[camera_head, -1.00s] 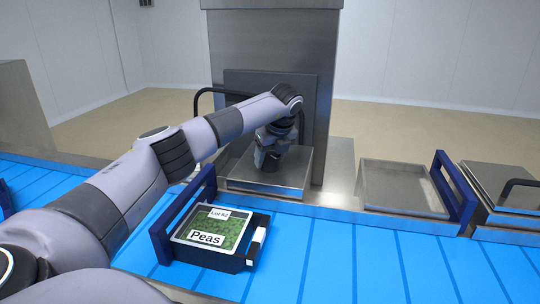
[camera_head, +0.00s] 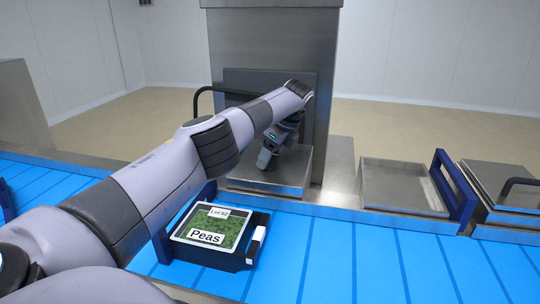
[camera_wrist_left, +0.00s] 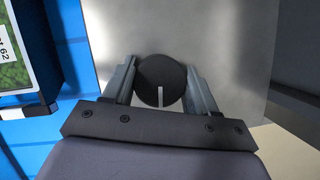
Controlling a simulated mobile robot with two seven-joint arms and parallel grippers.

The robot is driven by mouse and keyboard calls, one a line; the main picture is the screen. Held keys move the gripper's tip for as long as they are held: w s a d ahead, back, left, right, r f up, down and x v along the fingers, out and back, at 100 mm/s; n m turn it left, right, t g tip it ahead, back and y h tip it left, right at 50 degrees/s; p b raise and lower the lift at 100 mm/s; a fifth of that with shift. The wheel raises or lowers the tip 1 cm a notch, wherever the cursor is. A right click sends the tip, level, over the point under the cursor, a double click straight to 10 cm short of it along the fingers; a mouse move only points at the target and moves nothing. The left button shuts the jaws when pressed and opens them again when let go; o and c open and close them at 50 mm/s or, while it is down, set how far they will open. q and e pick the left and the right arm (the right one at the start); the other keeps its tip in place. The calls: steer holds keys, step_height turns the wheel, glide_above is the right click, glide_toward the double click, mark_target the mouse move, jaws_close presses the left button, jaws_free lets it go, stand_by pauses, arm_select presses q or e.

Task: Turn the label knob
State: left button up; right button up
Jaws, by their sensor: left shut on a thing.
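The label knob (camera_wrist_left: 160,78) is a round dark disc with a white line on it, on a bare metal panel in the left wrist view. The white line lies on the knob's near side, pointing down the picture. My left gripper (camera_wrist_left: 160,88) is shut on the knob, one finger on each side. In the head view my left gripper (camera_head: 267,158) is over the metal box (camera_head: 285,178) at the foot of the steel column, and it hides the knob there. My right gripper is not in view.
A black tray labelled Peas and Lot 62 (camera_head: 212,229) sits on the blue conveyor (camera_head: 330,255), by a blue guide partly behind my left arm. A steel column (camera_head: 325,120) stands behind the gripper. A shallow metal plate (camera_head: 400,185) and another blue guide (camera_head: 455,190) are at right.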

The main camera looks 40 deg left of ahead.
mark_target(278, 156)
arm_select(q)
steer(key=shift+a+r, duration=0.1)
steer(key=shift+r, duration=0.05)
stand_by(0.4)
steer(key=o, duration=1)
steer(key=shift+o, duration=0.2)
steer(key=v, duration=0.7)
